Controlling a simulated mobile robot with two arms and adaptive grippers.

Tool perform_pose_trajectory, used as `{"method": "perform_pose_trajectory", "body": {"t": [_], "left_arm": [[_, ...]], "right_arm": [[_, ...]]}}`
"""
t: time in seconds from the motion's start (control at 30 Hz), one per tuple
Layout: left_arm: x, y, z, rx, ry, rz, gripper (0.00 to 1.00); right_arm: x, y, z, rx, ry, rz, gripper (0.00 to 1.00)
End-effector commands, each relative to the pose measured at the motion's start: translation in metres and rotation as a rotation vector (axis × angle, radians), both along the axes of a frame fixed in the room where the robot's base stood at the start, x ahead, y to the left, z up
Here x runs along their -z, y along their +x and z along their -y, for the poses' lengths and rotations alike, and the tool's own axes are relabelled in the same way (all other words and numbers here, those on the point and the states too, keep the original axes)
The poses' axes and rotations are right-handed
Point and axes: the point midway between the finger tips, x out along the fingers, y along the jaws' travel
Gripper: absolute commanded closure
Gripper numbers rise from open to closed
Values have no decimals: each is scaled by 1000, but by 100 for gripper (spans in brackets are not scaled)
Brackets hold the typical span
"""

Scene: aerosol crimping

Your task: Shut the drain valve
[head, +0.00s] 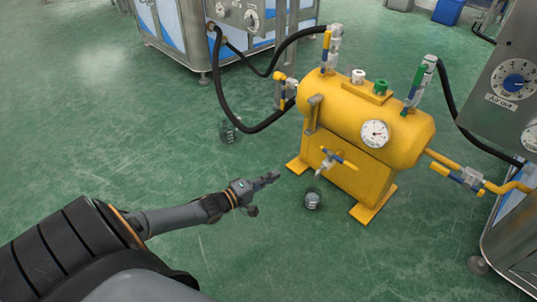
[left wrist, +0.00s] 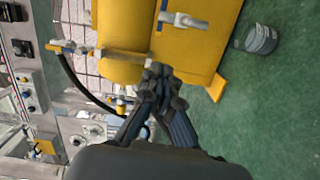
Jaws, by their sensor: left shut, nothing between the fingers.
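The drain valve (head: 338,158) is low on the front of the yellow tank (head: 385,140). Its handle is blue with yellow ends and slants across the grey valve body and spout (head: 325,166). A small grey cup (head: 312,200) stands on the floor below the spout. My left gripper (head: 272,178) is shut and empty, to the left of the valve and apart from it. In the left wrist view the closed fingers (left wrist: 157,85) show in front of the yellow tank (left wrist: 125,25). The valve body (left wrist: 183,20) and the cup (left wrist: 256,40) lie beyond them. My right gripper is out of view.
Another small grey container (head: 229,131) stands on the floor at left. Black hoses (head: 240,125) and upper valves (head: 327,50) surround the tank. Steel cabinets stand behind and right.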

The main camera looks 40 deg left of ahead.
Motion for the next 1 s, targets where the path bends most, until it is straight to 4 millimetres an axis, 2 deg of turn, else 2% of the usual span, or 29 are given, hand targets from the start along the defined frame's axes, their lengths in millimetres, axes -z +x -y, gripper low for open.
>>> {"method": "perform_pose_trajectory", "body": {"t": [0.4, 1.0], "left_arm": [[1, -23, 25, -19, 421, 39, 100], [-6, -61, 50, 27, 1044, 81, 100]], "right_arm": [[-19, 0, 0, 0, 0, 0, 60], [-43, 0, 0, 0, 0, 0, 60]]}}
